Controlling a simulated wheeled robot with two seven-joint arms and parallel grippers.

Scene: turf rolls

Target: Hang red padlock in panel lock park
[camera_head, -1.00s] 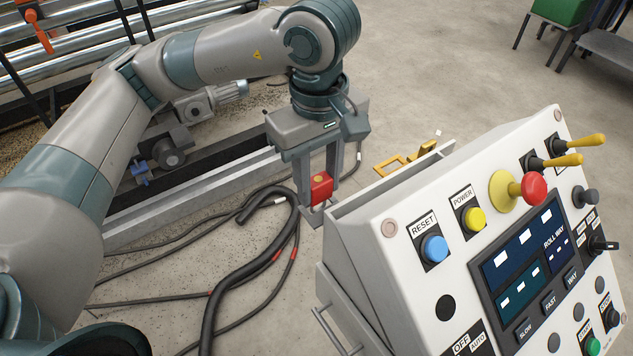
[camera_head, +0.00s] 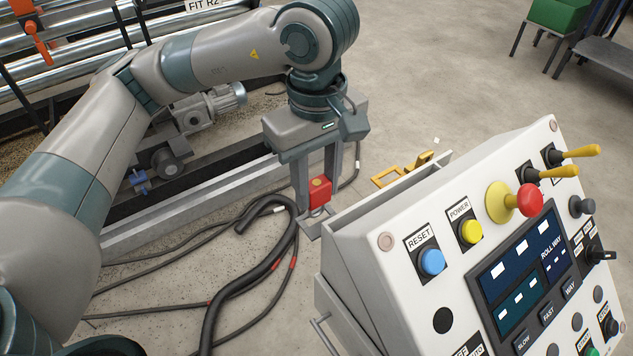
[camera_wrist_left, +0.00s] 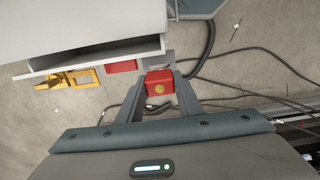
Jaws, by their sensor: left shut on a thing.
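The red padlock (camera_head: 319,187) is held between the two long fingers of my left gripper (camera_head: 317,211), left of the control panel (camera_head: 372,238). A bit of its metal shackle shows below the body. In the left wrist view the padlock (camera_wrist_left: 160,82) sits between the fingertips, with a round brass-coloured spot facing the camera. It is apart from the panel. The wrist view also shows a red plate (camera_wrist_left: 120,66) and yellow pieces (camera_wrist_left: 82,78) at the panel's edge. I cannot tell which part is the lock park. My right gripper is not in view.
The panel's sloping face carries a blue reset button (camera_head: 432,262), a red mushroom knob (camera_head: 530,199) and yellow levers (camera_head: 575,152). Thick black cables (camera_head: 230,290) lie on the floor. A metal rail (camera_head: 190,205) and a motor (camera_head: 210,108) stand behind my arm.

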